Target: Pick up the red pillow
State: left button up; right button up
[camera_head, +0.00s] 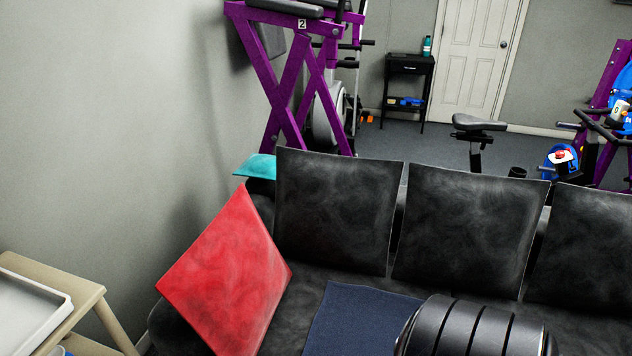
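The red pillow (228,275) stands tilted on one corner at the left end of the black couch (312,285), leaning by the armrest. Its lower part runs down toward the bottom edge of the view. No gripper shows in the head view, so I cannot see where either one is relative to the pillow. Nothing is seen touching the pillow except the couch.
Black cushions (338,212) line the couch back. A teal pillow (257,166) shows behind the red one. A dark blue mat (362,318) and a ribbed black object (475,328) are in front. A beige table (82,300) with a white tray (28,312) stands left.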

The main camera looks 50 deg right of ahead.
aim_at(229, 286)
jog(key=z, duration=1.1)
